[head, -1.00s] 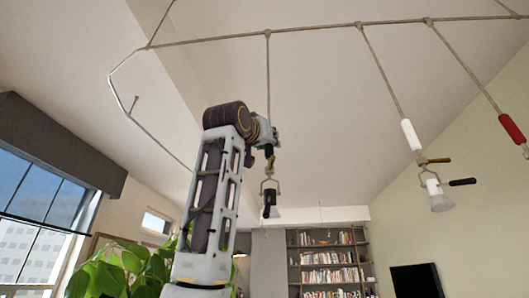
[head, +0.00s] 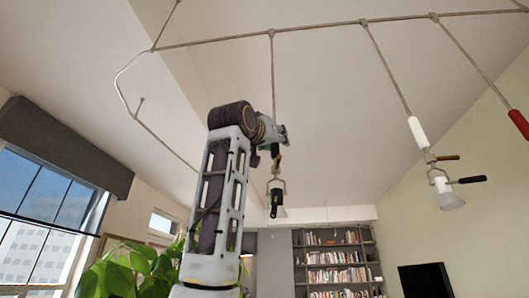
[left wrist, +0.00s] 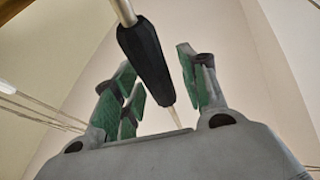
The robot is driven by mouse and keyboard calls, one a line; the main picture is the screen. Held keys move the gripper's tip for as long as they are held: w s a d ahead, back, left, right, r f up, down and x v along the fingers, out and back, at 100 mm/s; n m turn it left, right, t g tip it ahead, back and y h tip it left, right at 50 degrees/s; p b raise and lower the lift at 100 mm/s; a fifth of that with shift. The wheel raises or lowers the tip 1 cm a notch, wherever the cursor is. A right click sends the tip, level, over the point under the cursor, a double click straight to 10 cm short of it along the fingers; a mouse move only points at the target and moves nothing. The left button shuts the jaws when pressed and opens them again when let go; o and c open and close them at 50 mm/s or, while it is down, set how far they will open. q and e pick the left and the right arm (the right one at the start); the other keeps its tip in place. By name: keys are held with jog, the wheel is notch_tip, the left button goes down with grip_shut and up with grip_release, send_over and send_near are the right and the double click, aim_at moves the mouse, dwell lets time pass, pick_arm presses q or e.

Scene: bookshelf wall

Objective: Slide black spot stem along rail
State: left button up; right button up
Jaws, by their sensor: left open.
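The black spot stem (head: 273,85) hangs from the ceiling rail (head: 210,40). Its spot head (head: 276,203) hangs below my left gripper (head: 282,135), seen small and partly hidden by the arm in the head view. In the left wrist view, the stem's black grip sleeve (left wrist: 146,58) passes slantwise between the green-padded fingers of my left gripper (left wrist: 158,72). The fingers are spread, with gaps to the sleeve; I cannot tell whether either touches it. My right gripper is in neither view.
A white-sleeved stem with a spot (head: 449,195) and a red-sleeved stem (head: 519,124) hang farther right on the rail. The rail bends downward at the left. A leafy plant (head: 125,270) stands low left. A bookshelf (head: 337,262) is behind.

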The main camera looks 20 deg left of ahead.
pick_arm(q)
jog(key=d+v, duration=0.1)
jog(key=v, duration=1)
jog(key=shift+s+a, duration=0.35)
jog(key=shift+a, duration=0.15)
jog(key=shift+f, duration=0.1)
dwell(0.5)
